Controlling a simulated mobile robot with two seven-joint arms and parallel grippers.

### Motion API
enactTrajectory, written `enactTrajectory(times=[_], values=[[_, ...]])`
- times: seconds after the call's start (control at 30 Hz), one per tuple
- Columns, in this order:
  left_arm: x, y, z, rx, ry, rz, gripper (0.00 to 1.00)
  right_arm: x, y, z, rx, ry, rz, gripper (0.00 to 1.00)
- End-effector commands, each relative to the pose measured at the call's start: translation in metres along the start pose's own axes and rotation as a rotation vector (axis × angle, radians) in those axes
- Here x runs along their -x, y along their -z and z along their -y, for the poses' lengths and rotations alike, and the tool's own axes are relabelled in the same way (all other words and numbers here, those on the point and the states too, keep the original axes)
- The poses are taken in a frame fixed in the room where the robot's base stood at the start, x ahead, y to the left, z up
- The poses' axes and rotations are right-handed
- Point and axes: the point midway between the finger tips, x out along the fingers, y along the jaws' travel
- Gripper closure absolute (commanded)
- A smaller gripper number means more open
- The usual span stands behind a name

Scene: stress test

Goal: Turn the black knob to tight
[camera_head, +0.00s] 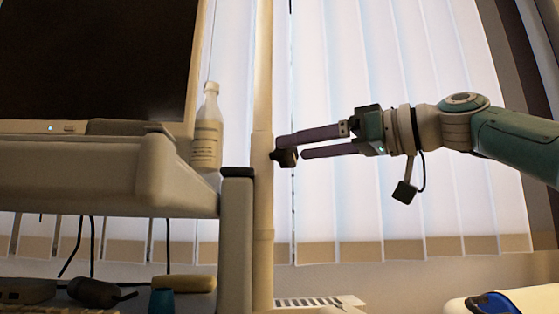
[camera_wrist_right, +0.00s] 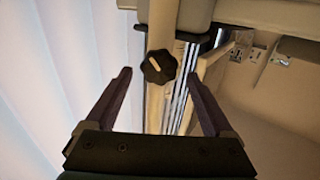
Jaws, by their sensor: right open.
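The black knob (camera_head: 286,157) sits on the pale upright pole (camera_head: 263,210). It also shows in the right wrist view (camera_wrist_right: 159,67), with a lobed edge. My right gripper (camera_head: 289,148) comes in from the right with its two dark fingers level. It is open and empty. In the head view its upper fingertip overlaps the knob and its lower fingertip ends just right of it. In the right wrist view the knob appears between the lines of the fingers, beyond their tips; I cannot tell whether they touch. My left gripper is not in view.
A monitor (camera_head: 95,60) and a white bottle (camera_head: 207,130) stand on the beige cart shelf (camera_head: 80,175) left of the pole. Vertical blinds (camera_head: 430,190) hang behind. The space below my right gripper looks clear.

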Motion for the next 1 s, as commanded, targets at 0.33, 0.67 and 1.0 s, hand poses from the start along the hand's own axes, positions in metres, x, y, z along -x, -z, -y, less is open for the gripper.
enactTrajectory(times=[0.33, 0.67, 1.0], values=[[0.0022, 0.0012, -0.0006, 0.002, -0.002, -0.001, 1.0, -0.0123, -0.0001, 0.0003, 0.002, 0.0, 0.0, 0.13], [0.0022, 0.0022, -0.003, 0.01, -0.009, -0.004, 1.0, -0.012, -0.0001, 0.0002, 0.001, 0.0, 0.0, 0.39], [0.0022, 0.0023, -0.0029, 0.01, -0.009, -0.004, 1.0, -0.0119, -0.0001, 0.0002, 0.001, 0.0, 0.0, 0.77]])
